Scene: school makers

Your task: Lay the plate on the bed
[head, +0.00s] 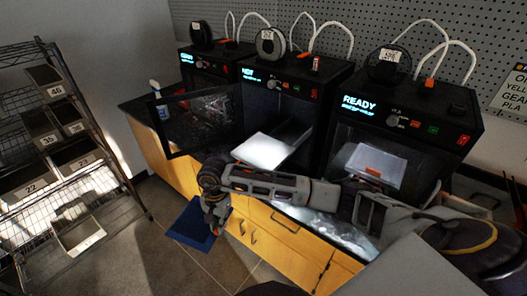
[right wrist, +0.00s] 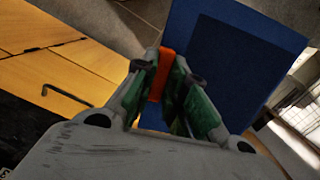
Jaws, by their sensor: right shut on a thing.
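A dark blue square plate (head: 190,226) with an orange tab (right wrist: 160,76) is in my right gripper (head: 212,218). The plate also shows in the right wrist view (right wrist: 262,50), beyond the fingers. The fingers are shut on the tab, and the plate hangs out in front of the cabinet, low over the floor. The printer marked READY (head: 352,108) stands at the right, with a pale bed (head: 376,160) inside and an orange piece at its front. The middle printer, marked HOT (head: 262,75), has a pale flat bed (head: 263,150) jutting out. My left gripper is not in view.
A third printer (head: 205,62) stands at the left. A dark-framed door (head: 200,122) stands open in front of it. A spray bottle (head: 158,101) is on the counter. A wire rack (head: 60,150) with numbered bins is at the far left. Wooden cabinets (head: 285,240) lie below my right arm.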

